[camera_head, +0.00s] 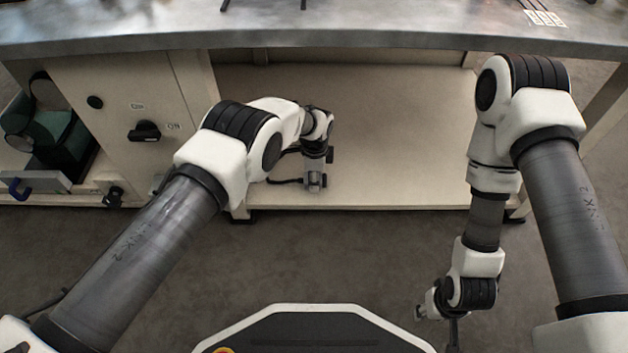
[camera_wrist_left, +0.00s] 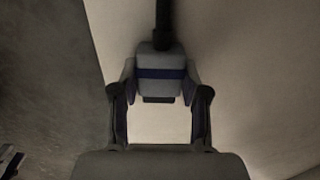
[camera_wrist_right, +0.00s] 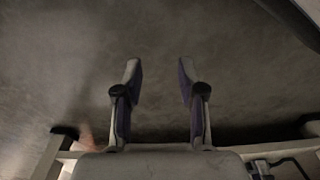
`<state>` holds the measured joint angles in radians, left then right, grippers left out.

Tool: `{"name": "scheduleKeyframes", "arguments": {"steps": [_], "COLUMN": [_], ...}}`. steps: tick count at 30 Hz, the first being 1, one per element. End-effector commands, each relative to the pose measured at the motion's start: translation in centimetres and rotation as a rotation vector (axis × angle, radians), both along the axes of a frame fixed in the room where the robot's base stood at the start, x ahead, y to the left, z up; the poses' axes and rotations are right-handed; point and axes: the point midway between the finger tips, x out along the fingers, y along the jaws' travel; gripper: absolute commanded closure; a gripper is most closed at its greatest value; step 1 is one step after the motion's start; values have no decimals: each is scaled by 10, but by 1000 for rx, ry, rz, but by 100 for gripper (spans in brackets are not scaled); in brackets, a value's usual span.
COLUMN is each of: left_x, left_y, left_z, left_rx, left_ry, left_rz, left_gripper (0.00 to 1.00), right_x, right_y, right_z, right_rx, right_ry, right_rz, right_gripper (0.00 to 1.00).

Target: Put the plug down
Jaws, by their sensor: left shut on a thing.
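The plug (camera_wrist_left: 160,68) is a grey block with a dark blue band and a black cable running from its far end, seen in the left wrist view. My left gripper (camera_head: 315,183) is shut on the plug, with one finger on each side of it. In the head view this gripper points down over the pale lower shelf (camera_head: 400,150), near its front. I cannot tell whether the plug touches the shelf. My right gripper (camera_wrist_right: 160,75) is open and empty over the grey floor.
A black cable (camera_head: 284,181) runs left from the left gripper. A cream cabinet with a black rotary switch (camera_head: 145,131) stands to the left. The metal worktop (camera_head: 300,32) overhangs the shelf. The shelf right of the gripper is clear.

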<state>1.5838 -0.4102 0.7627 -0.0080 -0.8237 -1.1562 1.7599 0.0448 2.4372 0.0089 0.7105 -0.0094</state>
Motion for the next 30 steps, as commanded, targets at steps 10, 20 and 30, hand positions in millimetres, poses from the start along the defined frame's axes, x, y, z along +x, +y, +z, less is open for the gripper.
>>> {"name": "scheduleKeyframes", "arguments": {"steps": [10,20,30], "left_x": [0,0,0], "left_y": [0,0,0], "left_z": [-3,7,66], "left_rx": [0,0,0], "left_ry": [0,0,1], "left_rz": [0,0,0], "left_gripper": [30,30,30], "right_x": [1,-1,-10], "right_y": [0,0,1], "right_z": [-3,8,73], "right_rx": [0,1,5], "right_ry": [-2,3,28], "right_rz": [1,-1,-5], "right_gripper": [60,60,60]}}
